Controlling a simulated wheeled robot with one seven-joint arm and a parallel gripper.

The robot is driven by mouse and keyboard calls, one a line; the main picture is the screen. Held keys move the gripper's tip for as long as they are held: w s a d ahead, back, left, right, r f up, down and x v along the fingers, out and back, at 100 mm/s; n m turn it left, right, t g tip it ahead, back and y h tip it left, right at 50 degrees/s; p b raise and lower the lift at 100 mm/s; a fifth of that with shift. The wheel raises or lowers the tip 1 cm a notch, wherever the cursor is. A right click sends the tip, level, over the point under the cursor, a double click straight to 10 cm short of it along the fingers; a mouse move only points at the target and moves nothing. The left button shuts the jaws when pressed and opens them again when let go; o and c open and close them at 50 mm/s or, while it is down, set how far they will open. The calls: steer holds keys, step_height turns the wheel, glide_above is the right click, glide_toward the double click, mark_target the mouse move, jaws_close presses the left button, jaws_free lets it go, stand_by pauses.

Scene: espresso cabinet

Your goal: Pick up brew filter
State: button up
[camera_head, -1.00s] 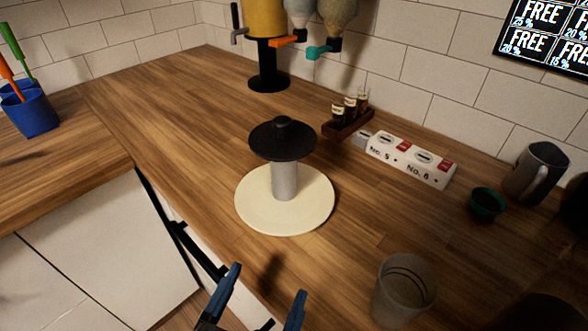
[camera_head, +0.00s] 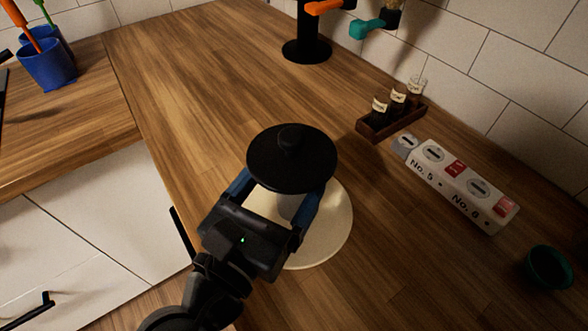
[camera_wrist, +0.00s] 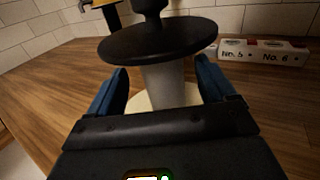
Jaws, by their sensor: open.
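The brew filter (camera_head: 291,160) has a wide black disc lid with a knob on top and a pale grey cylinder below it. It stands upright on a round cream plate (camera_head: 335,235) on the wooden counter. My gripper (camera_head: 278,192) is open, its two blue fingers on either side of the cylinder, under the black disc. In the wrist view the grey cylinder (camera_wrist: 168,84) shows between the fingers, with a gap on each side. The disc hides the fingertips in the head view.
A white box marked No. 5 and No. 6 (camera_head: 455,185) lies to the right. A small wooden rack (camera_head: 392,118) of bottles stands behind it, and a green bowl (camera_head: 548,268) at the far right. A dispenser's black base (camera_head: 307,51) is at the back. The counter left of the filter is clear.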

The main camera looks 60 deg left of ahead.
steer(key=x, duration=0.4)
steer(key=shift+w+f, duration=0.15)
steer(key=shift+w, duration=0.15)
steer(key=c, duration=1.1)
steer(key=shift+p, duration=0.3)
